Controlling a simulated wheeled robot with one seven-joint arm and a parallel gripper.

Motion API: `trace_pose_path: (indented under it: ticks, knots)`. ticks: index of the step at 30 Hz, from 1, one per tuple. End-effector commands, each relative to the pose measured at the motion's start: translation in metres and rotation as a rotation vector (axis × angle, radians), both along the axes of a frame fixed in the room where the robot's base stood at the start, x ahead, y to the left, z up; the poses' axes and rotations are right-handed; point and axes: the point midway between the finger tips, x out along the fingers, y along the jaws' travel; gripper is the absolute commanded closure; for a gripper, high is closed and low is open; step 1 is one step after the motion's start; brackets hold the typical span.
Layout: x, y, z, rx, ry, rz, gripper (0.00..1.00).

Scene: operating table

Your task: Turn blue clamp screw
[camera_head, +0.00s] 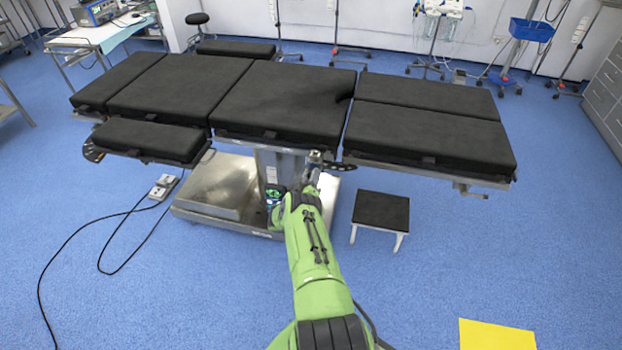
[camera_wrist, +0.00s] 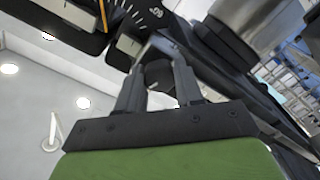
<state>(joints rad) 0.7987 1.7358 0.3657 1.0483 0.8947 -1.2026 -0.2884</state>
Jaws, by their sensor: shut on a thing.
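My gripper (camera_head: 314,166) is at the front edge of the black-padded operating table (camera_head: 290,97), at the gap between its middle and right sections. In the wrist view, the fingers of my gripper (camera_wrist: 159,68) are closed around a dark, rounded knob (camera_wrist: 158,74), which I take to be the clamp screw. No blue shows on it in either view. In the head view the knob is hidden by my gripper and arm. A dark disc with white scale marks (camera_wrist: 158,14) is just beyond the fingertips.
The table's metal column and base (camera_head: 215,190) stand left of my arm. A black-topped step stool (camera_head: 381,210) is on the floor to the right. A foot pedal (camera_head: 163,187) with black cables lies at left. Blue floor is clear at front right, beside a yellow square (camera_head: 495,336).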

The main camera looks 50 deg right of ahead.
Motion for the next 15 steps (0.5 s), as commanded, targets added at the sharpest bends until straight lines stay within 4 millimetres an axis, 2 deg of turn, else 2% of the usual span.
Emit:
trace_pose_path:
  ticks: [6,15]
  knots:
    - [0.0004,0.0017,-0.0038,-0.063,0.157,0.003,0.95]
    - [-0.0004,0.001,-0.003,-0.121,0.293,0.002,0.95]
